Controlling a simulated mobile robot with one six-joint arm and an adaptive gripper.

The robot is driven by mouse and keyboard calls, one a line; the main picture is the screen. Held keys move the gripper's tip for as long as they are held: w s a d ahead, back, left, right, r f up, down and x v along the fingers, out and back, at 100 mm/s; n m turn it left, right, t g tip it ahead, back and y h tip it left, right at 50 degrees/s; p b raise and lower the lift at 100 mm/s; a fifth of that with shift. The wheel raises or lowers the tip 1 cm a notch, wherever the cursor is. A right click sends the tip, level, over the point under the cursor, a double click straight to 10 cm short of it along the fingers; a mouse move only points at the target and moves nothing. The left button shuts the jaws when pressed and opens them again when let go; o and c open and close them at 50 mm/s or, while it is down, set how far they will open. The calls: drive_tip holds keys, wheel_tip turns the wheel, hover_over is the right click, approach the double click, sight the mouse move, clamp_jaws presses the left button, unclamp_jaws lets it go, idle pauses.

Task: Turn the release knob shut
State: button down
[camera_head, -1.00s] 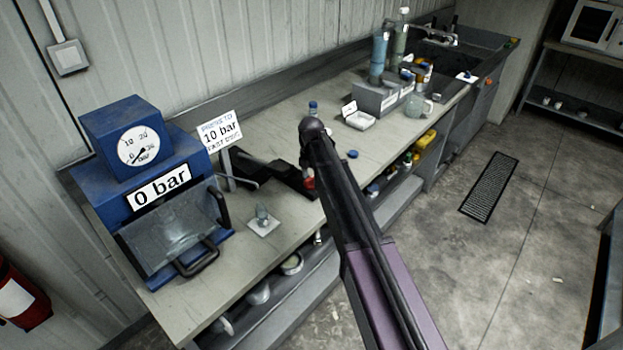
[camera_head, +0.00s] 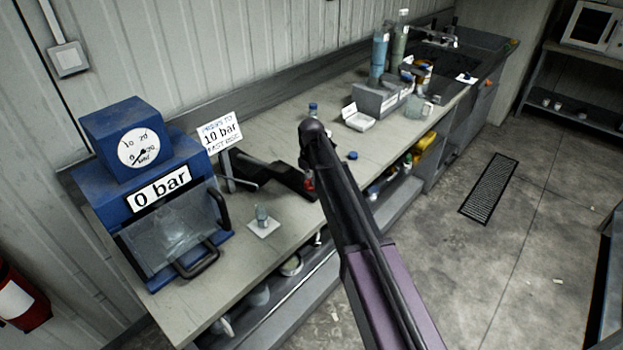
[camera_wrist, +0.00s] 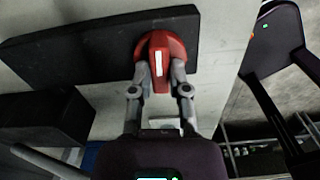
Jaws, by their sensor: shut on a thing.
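The release knob (camera_wrist: 158,48) is red with a white stripe and sits at the end of a black base block (camera_wrist: 80,52) in the wrist view. My gripper (camera_wrist: 160,72) has its two grey fingers closed on either side of the knob. In the head view a little of the red knob (camera_head: 309,183) shows beside my dark arm, which hides the gripper and most of the knob. The blue press (camera_head: 150,190) stands at the left with its round gauge (camera_head: 139,147) and a display reading 0 bar (camera_head: 161,187).
A sign (camera_head: 220,132) reading 10 bar stands beside the press. A small metal piece on a white square (camera_head: 263,220) lies in front of it. Grey blocks and bottles (camera_head: 380,75) stand farther back on the bench (camera_head: 225,275). A shelf below holds several items.

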drive_tip(key=m, duration=0.4)
drive_tip(key=shift+s+d+m, duration=0.1)
drive_tip(key=shift+m, duration=0.2)
drive_tip(key=m, duration=0.4)
drive_tip(key=shift+m, duration=0.3)
drive_tip(key=m, duration=0.4)
drive_tip(key=shift+m, duration=2)
drive_tip(key=c, duration=0.6)
unclamp_jaws()
